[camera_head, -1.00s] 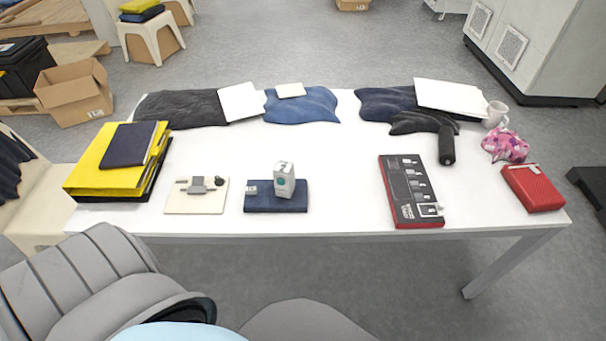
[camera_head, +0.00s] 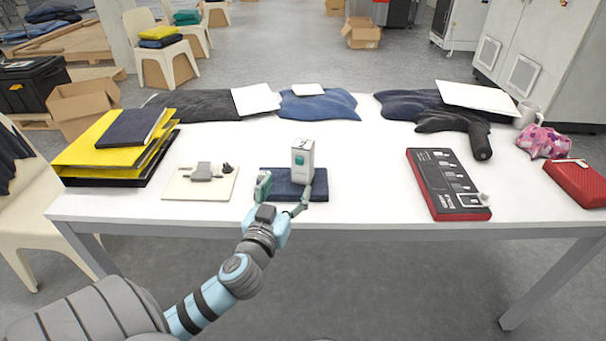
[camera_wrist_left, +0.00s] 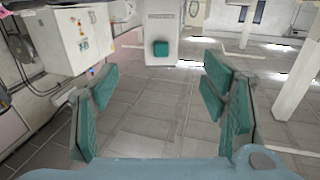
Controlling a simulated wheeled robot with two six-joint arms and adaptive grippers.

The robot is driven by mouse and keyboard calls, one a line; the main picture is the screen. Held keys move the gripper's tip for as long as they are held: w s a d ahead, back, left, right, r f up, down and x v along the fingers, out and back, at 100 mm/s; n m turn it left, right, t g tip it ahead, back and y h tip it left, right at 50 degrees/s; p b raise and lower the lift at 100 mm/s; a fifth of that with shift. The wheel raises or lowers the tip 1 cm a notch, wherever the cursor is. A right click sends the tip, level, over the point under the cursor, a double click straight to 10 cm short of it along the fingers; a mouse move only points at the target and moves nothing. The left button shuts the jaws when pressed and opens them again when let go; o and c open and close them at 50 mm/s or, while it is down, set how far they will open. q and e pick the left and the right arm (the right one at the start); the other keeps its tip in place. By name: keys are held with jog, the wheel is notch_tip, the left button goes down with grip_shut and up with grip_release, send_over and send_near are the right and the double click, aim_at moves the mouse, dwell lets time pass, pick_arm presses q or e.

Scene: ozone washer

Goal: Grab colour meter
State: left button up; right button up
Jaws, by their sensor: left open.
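The colour meter (camera_head: 302,161), a white upright box with a grey top and a small teal patch, stands on a folded dark blue cloth (camera_head: 322,188) near the table's front edge. In the left wrist view the meter (camera_wrist_left: 161,25) is upright at the top middle, ahead of the fingers. My left gripper (camera_head: 284,193) is open and empty, its teal fingers spread just in front of the meter. In the wrist view the gripper (camera_wrist_left: 160,88) shows a clear gap between its fingers. My right gripper is not in view.
On the white table (camera_head: 372,190), a beige board (camera_head: 180,190) with a grey device lies left of the cloth. Yellow binders (camera_head: 85,150) are further left. A black-and-red boxed panel (camera_head: 450,190) is to the right. Dark garments (camera_head: 322,107) line the back.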

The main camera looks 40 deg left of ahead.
aim_at(300, 164)
pick_arm(q)
jog(key=x, duration=1.1)
jog(key=b+x, duration=0.1)
jog(key=x, duration=0.2)
jog(key=shift+s+f, duration=0.1)
jog(key=shift+f, duration=0.15)
grip_shut()
